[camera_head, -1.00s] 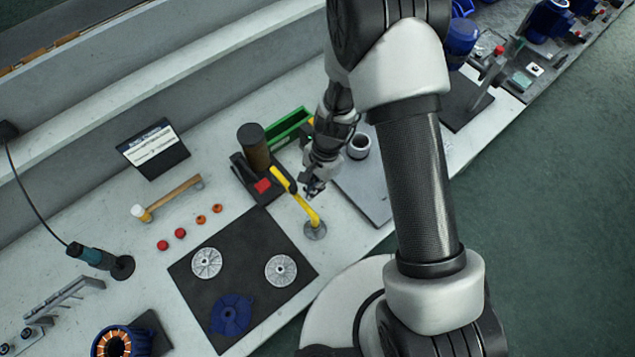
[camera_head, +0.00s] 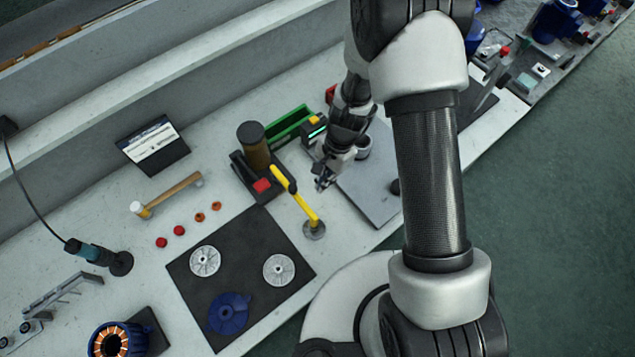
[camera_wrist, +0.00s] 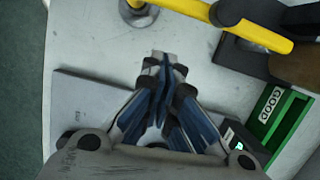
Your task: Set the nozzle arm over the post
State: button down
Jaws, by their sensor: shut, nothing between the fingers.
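The yellow nozzle arm (camera_head: 304,207) rises from a round grey foot (camera_head: 314,232) and reaches up-left past a black collar. Its far end lies by the dark base (camera_head: 246,180) that carries a red pad and an upright brown cylinder (camera_head: 254,150). I cannot tell whether this cylinder is the post. In the wrist view the nozzle arm (camera_wrist: 190,8) crosses the top, its tip over the dark base's edge. My gripper (camera_head: 322,184) is shut and empty, to the right of the nozzle arm and apart from it. Its fingers (camera_wrist: 165,62) also show in the wrist view.
A green tray (camera_head: 287,127) and a small box with a green light (camera_head: 316,134) stand behind. A grey plate (camera_head: 378,190) lies right of my gripper. A black mat (camera_head: 245,265) with two grey discs and a blue part lies in front. A hammer (camera_head: 170,193) lies left.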

jog(key=p+v, duration=0.1)
jog(key=v, duration=0.9)
jog(key=shift+p, duration=0.4)
